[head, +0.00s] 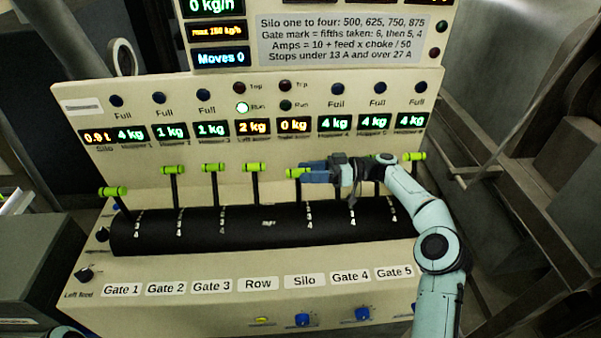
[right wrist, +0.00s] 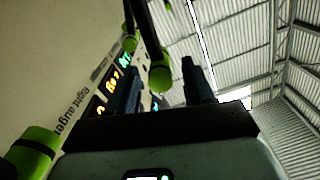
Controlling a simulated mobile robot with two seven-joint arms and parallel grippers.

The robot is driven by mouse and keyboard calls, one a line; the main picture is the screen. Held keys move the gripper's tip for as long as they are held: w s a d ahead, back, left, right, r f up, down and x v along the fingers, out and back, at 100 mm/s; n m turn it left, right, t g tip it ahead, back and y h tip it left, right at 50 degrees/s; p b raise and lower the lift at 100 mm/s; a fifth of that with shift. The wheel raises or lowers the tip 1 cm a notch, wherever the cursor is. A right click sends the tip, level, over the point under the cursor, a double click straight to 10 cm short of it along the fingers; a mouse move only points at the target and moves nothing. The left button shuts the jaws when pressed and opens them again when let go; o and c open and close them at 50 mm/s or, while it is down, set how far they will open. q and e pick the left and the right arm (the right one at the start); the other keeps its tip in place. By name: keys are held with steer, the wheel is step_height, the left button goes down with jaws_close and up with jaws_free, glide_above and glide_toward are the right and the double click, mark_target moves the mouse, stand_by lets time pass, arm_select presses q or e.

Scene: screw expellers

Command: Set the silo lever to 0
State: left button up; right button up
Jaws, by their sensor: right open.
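The silo lever (head: 298,172), a black stem with a yellow-green crossbar handle, stands on the black drum above the "Silo" label. My right gripper (head: 312,172) reaches in from the right with its fingers at this handle. In the right wrist view the gripper (right wrist: 162,85) is open, and a green handle end (right wrist: 160,75) shows between the two fingers; I cannot tell whether they touch it. My gripper and forearm partly cover the stems to the right of the silo lever. The scale mark at the silo lever is too small to read. My left gripper is out of view.
The row lever (head: 254,167) stands close to the left, with gate levers farther left. The sloped display panel (head: 260,95) rises behind the levers. Knobs (head: 302,319) line the lower front.

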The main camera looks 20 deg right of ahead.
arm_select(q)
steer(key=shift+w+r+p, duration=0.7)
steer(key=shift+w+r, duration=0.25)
arm_select(e)
steer(key=v, duration=1)
steer(key=shift+d, duration=0.4)
steer(key=shift+s, duration=0.1)
